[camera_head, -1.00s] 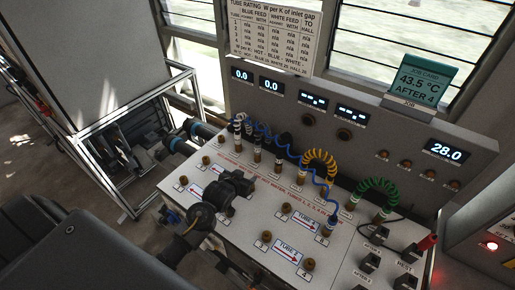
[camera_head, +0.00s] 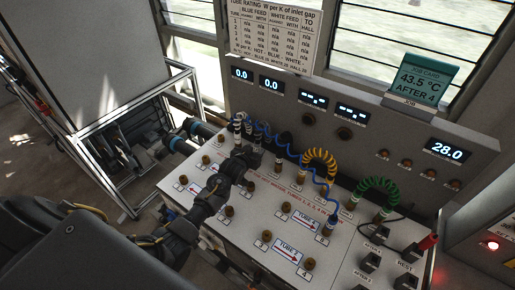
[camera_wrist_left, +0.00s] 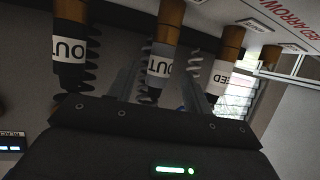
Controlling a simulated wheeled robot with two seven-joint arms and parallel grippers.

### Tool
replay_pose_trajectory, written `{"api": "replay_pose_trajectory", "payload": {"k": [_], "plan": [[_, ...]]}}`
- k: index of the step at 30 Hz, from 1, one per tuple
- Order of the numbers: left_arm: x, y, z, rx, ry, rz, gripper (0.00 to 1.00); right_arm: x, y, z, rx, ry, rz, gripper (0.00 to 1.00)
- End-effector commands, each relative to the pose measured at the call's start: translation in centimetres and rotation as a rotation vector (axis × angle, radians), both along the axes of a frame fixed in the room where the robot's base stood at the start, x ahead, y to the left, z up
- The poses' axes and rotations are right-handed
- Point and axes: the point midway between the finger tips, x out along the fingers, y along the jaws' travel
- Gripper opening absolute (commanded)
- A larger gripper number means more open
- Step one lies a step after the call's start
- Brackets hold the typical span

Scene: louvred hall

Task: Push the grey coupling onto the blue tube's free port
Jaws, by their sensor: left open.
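Three couplings with OUT, OUT and FEED labels sit on brass posts in the left wrist view. The middle one, apparently the grey coupling (camera_wrist_left: 161,48), has a coiled hose behind it. My left gripper (camera_wrist_left: 160,92) is open, with a finger on either side of this middle coupling; contact is unclear. In the head view this gripper (camera_head: 252,157) is at the row of parked couplings and partly hides them. The blue coiled hose (camera_head: 300,161) ends on a port at the right of a tube label. A bare brass port (camera_head: 286,208) stands at that label's left end.
Other bare brass ports (camera_head: 309,264) stand on the white bench top (camera_head: 243,228). The yellow hose (camera_head: 320,155) and green hose (camera_head: 378,183) arch near the back panel. The front middle of the bench is clear above the ports.

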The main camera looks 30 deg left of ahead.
Motion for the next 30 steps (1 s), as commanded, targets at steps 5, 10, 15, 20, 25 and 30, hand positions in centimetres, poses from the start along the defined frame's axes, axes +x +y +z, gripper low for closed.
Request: {"api": "replay_pose_trajectory", "payload": {"k": [5,10,15,20,25,30], "plan": [[2.0,0.1,-1.5,0.0,-0.001,0.0,0.5,0.0,0.0,-2.6,0.0,0.0,0.0,0.36],[3.1,0.2,-1.7,0.0,0.0,0.0,0.5,0.0,0.0,-3.3,0.0,0.0,0.0,0.36],[3.4,0.2,-1.7,0.0,0.0,0.0,0.5,0.0,0.0,-3.5,0.0,0.0,0.0,0.36],[3.4,0.2,-1.6,0.0,0.001,0.0,0.5,0.0,-0.1,-3.5,-0.001,0.001,0.0,0.36],[3.4,0.2,-1.5,0.0,0.0,0.0,0.5,0.0,-0.3,-3.4,-0.003,0.0,0.001,0.36],[3.4,0.2,-1.6,0.0,0.0,0.0,0.5,0.0,-0.4,-3.2,-0.004,0.0,0.002,0.36]]}}
